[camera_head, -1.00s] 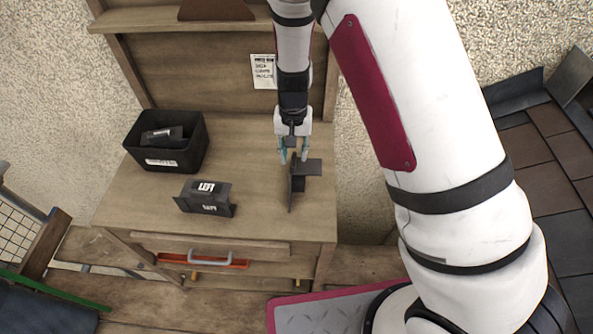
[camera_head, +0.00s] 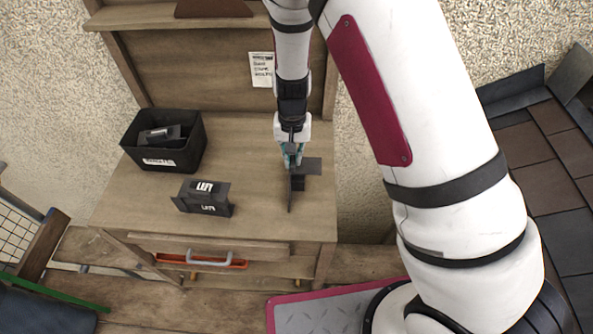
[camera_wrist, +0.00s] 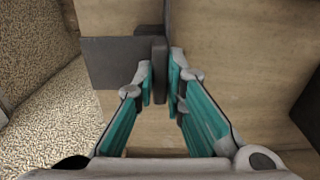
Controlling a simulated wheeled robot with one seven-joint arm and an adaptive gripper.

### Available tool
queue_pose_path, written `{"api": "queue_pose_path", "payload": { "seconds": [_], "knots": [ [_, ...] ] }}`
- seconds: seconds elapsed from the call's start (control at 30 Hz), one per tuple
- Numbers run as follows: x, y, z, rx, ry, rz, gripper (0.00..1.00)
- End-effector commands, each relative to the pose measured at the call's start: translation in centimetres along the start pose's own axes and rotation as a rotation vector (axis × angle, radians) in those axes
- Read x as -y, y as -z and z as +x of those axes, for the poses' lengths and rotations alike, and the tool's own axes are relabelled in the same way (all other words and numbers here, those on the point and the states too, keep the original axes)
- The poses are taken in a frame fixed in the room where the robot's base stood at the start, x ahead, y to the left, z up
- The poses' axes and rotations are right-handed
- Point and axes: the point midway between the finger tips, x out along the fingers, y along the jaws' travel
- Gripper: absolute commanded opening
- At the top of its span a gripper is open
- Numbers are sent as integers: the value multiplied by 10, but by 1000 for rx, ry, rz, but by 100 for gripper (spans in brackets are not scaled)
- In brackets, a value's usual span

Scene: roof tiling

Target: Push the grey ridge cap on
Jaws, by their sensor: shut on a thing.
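A dark grey angled piece (camera_head: 312,166), which looks like the ridge cap, stands on the right part of the wooden bench (camera_head: 255,215). It has a flat plate to the right and a thin upright part. My gripper (camera_head: 292,160) is at its upper left end, with its fingers closed on a narrow dark part of it. In the wrist view, this part sits between the teal fingertips (camera_wrist: 161,83), and the grey plate (camera_wrist: 112,62) extends to the left. The piece's lower side is hidden.
A dark block with white lettering (camera_head: 203,197) lies left of the gripper on the bench. A black bin (camera_head: 186,158) holding a dark part stands behind it. Dark roof tiles (camera_head: 540,187) are at the right, beyond my arm. The bench middle is clear.

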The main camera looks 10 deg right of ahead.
Motion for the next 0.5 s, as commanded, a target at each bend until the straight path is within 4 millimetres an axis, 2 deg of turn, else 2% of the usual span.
{"api": "queue_pose_path", "payload": {
  "seconds": [0.27,0.5],
  "knots": [
    [0,0,-1,-1,0,0,0],
    [0,0,-10,-2,0,0,0]
  ]
}}
